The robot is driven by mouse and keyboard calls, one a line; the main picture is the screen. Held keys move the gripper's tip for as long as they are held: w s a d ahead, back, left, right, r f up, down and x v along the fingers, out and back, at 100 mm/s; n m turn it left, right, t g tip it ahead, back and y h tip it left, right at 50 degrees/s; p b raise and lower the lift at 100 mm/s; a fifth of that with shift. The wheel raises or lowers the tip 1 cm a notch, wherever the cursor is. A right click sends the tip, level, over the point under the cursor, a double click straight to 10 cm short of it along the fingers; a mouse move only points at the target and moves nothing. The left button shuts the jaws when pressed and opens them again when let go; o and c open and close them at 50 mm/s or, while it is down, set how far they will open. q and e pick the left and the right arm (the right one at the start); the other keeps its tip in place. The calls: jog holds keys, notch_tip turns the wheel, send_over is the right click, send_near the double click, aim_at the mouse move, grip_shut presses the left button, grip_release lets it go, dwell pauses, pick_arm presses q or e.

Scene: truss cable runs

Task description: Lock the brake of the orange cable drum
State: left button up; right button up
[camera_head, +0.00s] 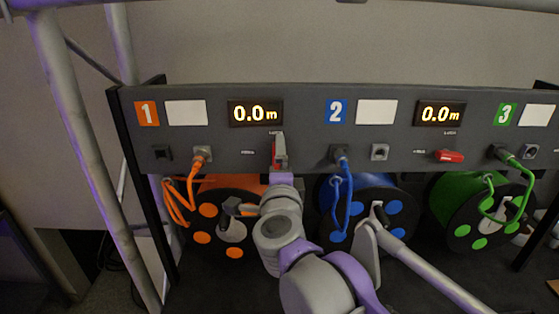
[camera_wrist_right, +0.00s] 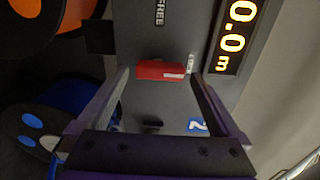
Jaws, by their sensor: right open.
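The orange cable drum (camera_head: 208,238) sits below the panel at the left, partly hidden by my right arm. Its red brake lever (camera_wrist_right: 163,70) shows between my right gripper's fingers in the wrist view, upright on the panel with its end beside the LOCK label (camera_wrist_right: 191,62). The FREE label (camera_wrist_right: 159,12) lies off to one side of it. My right gripper (camera_wrist_right: 165,85) is open, with a finger on each side of the lever and gaps between. In the head view the fingers (camera_head: 279,148) cover part of the lever. My left gripper is not in view.
The panel (camera_head: 305,150) carries displays reading 0.0m. The blue drum (camera_head: 368,190) and the green drum (camera_head: 470,195) sit to the right. Another red lever (camera_head: 449,156) lies sideways at station 2. Orange cable (camera_head: 175,205) and blue cable (camera_head: 348,190) hang below. A metal truss (camera_head: 75,130) stands at left.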

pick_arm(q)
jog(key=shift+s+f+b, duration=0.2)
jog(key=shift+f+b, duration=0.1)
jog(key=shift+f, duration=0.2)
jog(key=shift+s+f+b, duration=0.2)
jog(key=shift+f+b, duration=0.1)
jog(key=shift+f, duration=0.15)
pick_arm(e)
jog(key=s, duration=1)
jog(key=shift+w, duration=0.1)
jog(key=s+d+f+n+g+y, duration=0.2)
jog(key=s+f+n+g+y, duration=0.1)
jog(key=f+n, duration=0.65)
jog(key=s+d+f+n+g+y, duration=0.25)
jog(key=f+n, duration=0.35)
jog(key=f, duration=0.6)
jog(key=s+d+f+n+g+h, duration=0.2)
jog(key=s+d+f+g+h, duration=0.3)
jog(key=s+d+f, duration=0.7)
notch_tip(320, 180, down, 4)
jog(key=shift+s+d+r+n+g, duration=0.1)
jog(key=shift+s+d+n+g, duration=0.2)
jog(key=shift+g, duration=0.75)
